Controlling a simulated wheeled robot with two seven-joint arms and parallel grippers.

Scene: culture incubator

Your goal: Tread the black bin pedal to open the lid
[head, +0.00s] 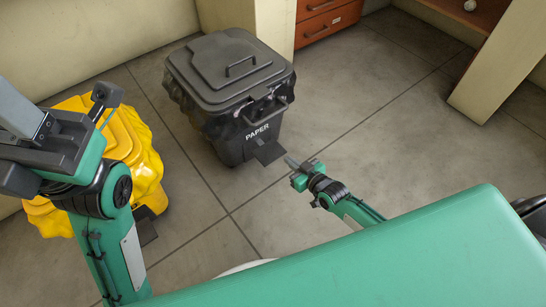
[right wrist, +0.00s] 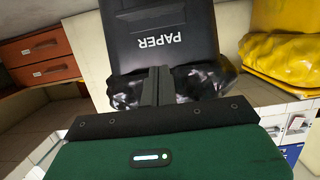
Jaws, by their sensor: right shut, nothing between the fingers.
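The black bin (head: 225,85), marked PAPER, stands on the tiled floor with its lid (head: 228,62) closed. Its flat dark pedal (head: 268,152) sticks out at the foot of its front. My right gripper (head: 289,161) is shut and empty, just right of the pedal in the head view; I cannot tell whether it touches. The right wrist view shows the bin front (right wrist: 160,35) inverted, with shut fingers (right wrist: 155,82) in front of it and the crumpled black liner below the label. My left arm shows at the left, but its gripper tips do not.
A yellow bin (head: 125,140) stands left of the black bin, partly behind my left arm. A wooden drawer cabinet (head: 325,18) and a pale wall panel (head: 500,70) stand at the back. The floor to the right is clear.

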